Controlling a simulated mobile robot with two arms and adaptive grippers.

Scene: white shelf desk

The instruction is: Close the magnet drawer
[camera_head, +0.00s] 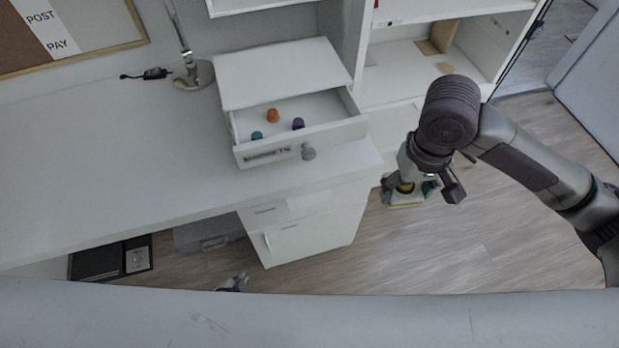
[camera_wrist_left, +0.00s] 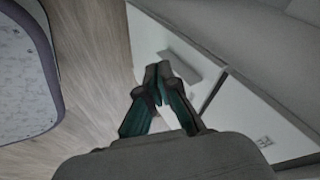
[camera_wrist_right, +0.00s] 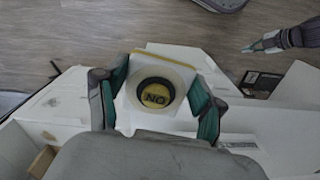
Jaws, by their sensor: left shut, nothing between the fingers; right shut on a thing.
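The magnet drawer (camera_head: 300,139) is pulled out of a small white cabinet (camera_head: 282,72) on the desk. Its front carries a label and a grey round knob (camera_head: 309,153). An orange, a purple and a teal magnet lie inside.
A white drawer unit (camera_head: 310,225) stands under the desk. An open shelf (camera_head: 410,75) is at the back right. Bare floor lies below my right gripper.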

